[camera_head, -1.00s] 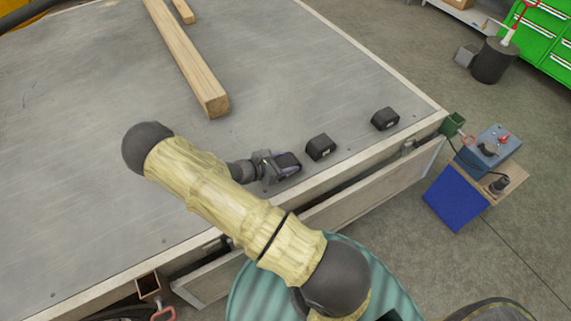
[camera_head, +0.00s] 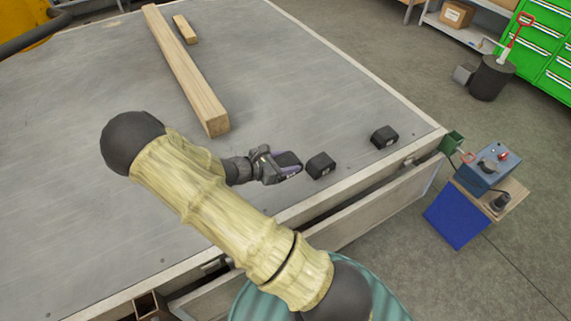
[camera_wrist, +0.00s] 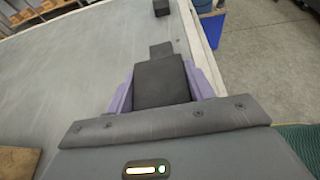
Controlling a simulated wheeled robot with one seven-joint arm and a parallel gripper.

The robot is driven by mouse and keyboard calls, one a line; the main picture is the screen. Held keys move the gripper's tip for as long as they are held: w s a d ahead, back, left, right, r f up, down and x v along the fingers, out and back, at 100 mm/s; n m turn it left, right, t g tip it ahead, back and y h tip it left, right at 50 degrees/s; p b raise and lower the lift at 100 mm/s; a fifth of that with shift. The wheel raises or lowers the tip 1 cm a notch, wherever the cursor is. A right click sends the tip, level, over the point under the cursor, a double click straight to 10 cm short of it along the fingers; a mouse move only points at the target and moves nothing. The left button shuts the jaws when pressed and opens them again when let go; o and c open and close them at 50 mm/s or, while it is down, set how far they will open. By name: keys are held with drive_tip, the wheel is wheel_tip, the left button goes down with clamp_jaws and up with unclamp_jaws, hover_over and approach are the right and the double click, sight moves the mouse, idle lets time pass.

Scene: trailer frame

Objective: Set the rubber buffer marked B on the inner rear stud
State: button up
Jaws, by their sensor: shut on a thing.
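My gripper (camera_head: 284,167) is shut on a black rubber block (camera_wrist: 162,82), held between its purple-edged fingers just above or on the deck, near the front edge. The held block also shows in the head view (camera_head: 288,158). A second black block (camera_head: 320,165) sits on the deck just right of the gripper; it is partly hidden behind the held one in the wrist view (camera_wrist: 161,49). A third black block (camera_head: 384,136) stands near the deck's right corner. Small pale marks on the blocks are too small to read. I cannot make out any stud.
A long timber (camera_head: 188,75) and a short wood piece (camera_head: 185,30) lie on the grey deck (camera_head: 80,150). A lowered side board (camera_head: 370,205) hangs along the front edge. A blue box with controls (camera_head: 488,168) stands beyond the right corner. The deck's left is clear.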

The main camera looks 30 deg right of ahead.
drive_tip(key=shift+a, duration=0.1)
idle(0.3)
drive_tip(key=a+f+n+t+y, duration=0.1)
drive_tip(key=a+f+n+t, duration=0.1)
drive_tip(key=a, duration=0.2)
drive_tip(key=a+f+n+t, duration=0.2)
drive_tip(key=a+f+t, duration=0.1)
drive_tip(key=a, duration=0.2)
drive_tip(key=a+f+n+t+y, duration=0.1)
drive_tip(key=a+f+n+t, duration=0.1)
drive_tip(key=a, duration=0.2)
drive_tip(key=shift+w+a+f+n+y, duration=0.15)
drive_tip(key=shift+f+n+y, duration=0.15)
drive_tip(key=shift+n, duration=0.1)
drive_tip(key=shift+t, duration=0.3)
